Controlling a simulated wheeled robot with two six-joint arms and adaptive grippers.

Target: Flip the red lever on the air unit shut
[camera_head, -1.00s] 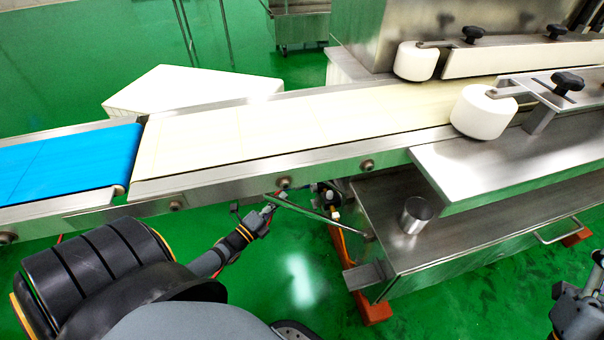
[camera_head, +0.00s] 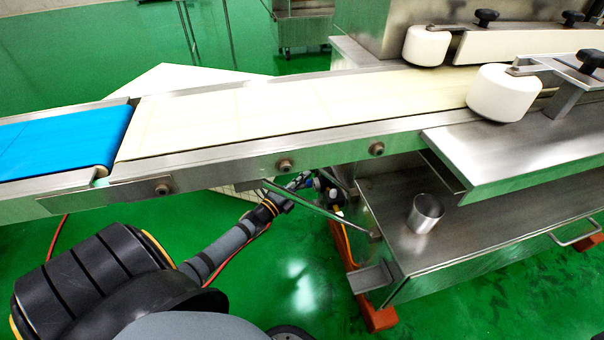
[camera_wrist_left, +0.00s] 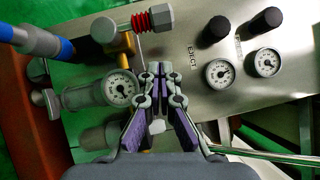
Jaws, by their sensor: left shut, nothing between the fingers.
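The air unit shows in the left wrist view, with a round pressure gauge (camera_wrist_left: 120,88) on a grey body and a brass fitting above it. A red part, which looks like the lever (camera_wrist_left: 140,20), sits at the top of this fitting between two grey ends. My left gripper (camera_wrist_left: 159,69) is shut and empty, its fingertips right of the gauge and below the red part in the picture. Contact cannot be told. In the head view my left gripper (camera_head: 304,181) is small, under the conveyor beside the partly hidden air unit (camera_head: 333,197). My right gripper is not in view.
The steel panel (camera_wrist_left: 200,55) carries two black knobs and two more gauges (camera_wrist_left: 220,72). A blue-banded hose or tube (camera_wrist_left: 40,42) lies at upper left. The conveyor (camera_head: 220,157) runs above my left arm. A metal cup (camera_head: 425,213) stands on the steel cabinet.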

